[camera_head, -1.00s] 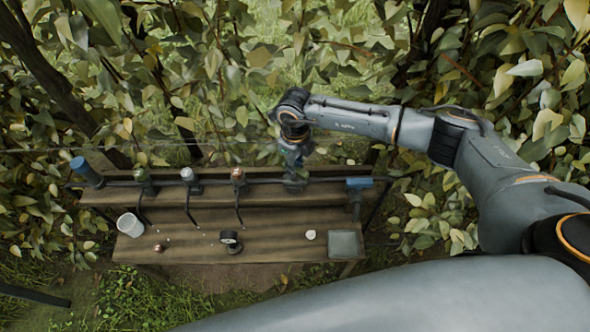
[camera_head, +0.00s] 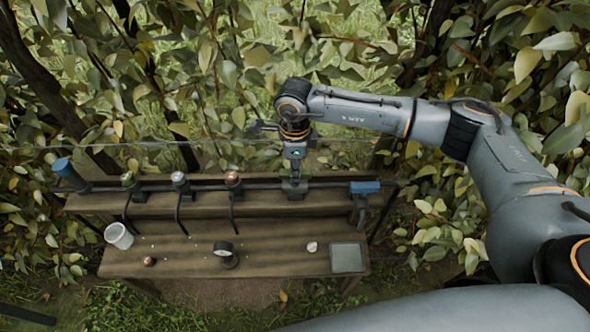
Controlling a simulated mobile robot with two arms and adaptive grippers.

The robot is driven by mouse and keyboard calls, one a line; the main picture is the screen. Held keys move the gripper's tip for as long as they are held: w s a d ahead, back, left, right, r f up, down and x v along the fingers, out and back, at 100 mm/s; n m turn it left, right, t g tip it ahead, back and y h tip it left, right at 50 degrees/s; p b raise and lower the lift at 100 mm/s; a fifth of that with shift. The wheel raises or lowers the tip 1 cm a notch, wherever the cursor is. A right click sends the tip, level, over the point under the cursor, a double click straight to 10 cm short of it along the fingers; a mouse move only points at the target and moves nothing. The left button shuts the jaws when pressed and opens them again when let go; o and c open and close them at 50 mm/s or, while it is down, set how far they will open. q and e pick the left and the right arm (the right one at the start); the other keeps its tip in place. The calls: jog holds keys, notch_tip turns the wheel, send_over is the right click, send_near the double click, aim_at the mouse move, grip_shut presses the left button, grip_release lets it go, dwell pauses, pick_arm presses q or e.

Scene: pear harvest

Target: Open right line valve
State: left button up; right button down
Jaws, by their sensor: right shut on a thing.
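A dark pipe (camera_head: 330,185) runs along the back of a wooden bench. My right gripper (camera_head: 294,186) points down onto it, between the red-topped fitting and the blue-handled fitting. It is shut on a small part there, apparently the right line valve, which the gripper mostly hides. I cannot tell how far that valve is turned. The red-topped fitting (camera_head: 233,181), a grey-topped fitting (camera_head: 180,181) and a green-topped fitting (camera_head: 129,180) stand along the pipe to the left, with thin dark tubes hanging down. My left gripper is not in view.
The blue-handled fitting (camera_head: 364,188) is close on the right and a blue cylinder (camera_head: 68,173) stands at the left end. The bench (camera_head: 190,262) holds a white cup (camera_head: 119,236), a round gauge (camera_head: 226,255) and a grey tray (camera_head: 347,257). Leaves surround it.

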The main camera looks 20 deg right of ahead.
jog(key=shift+w+r, duration=0.1)
dwell(0.3)
jog(key=c, duration=1.2)
grip_release()
notch_tip(320, 180, up, 12)
